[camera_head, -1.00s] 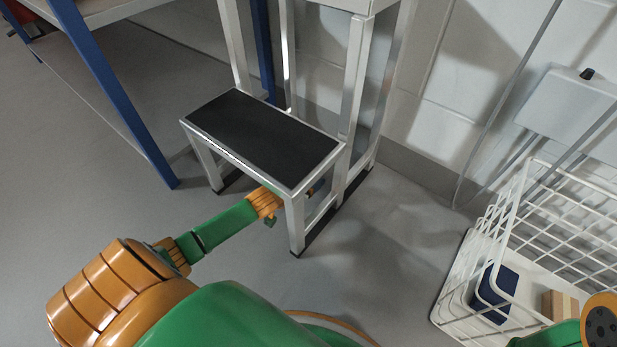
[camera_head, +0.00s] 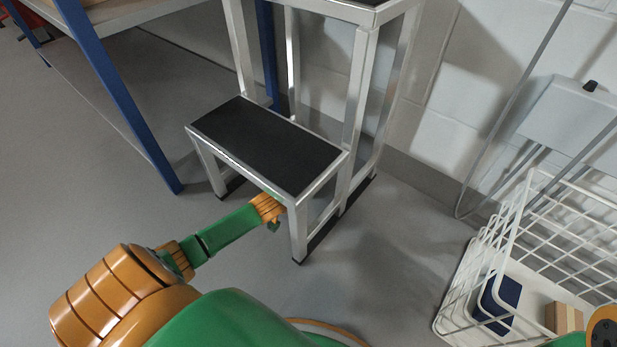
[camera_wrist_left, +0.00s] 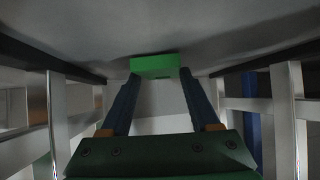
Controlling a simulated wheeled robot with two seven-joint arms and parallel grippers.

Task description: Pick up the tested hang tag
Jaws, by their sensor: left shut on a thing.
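A small bright green block-like tag (camera_wrist_left: 155,66) shows between the dark blue fingertips of my left gripper (camera_wrist_left: 158,78) in the left wrist view. The fingers are shut on it. No lettering can be read on it. In the head view my left arm reaches in from the left under the lower step of a metal step stool (camera_head: 265,145). The step hides my left gripper and the tag there. My right gripper is out of view; only part of my right arm shows at the bottom right corner.
The stool's legs stand close on both sides of my left gripper in the left wrist view. A blue-legged shelf (camera_head: 120,95) stands at the left. A white wire basket (camera_head: 455,300) holds a dark blue box (camera_head: 497,300) and a wooden block (camera_head: 563,316). The floor at left is clear.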

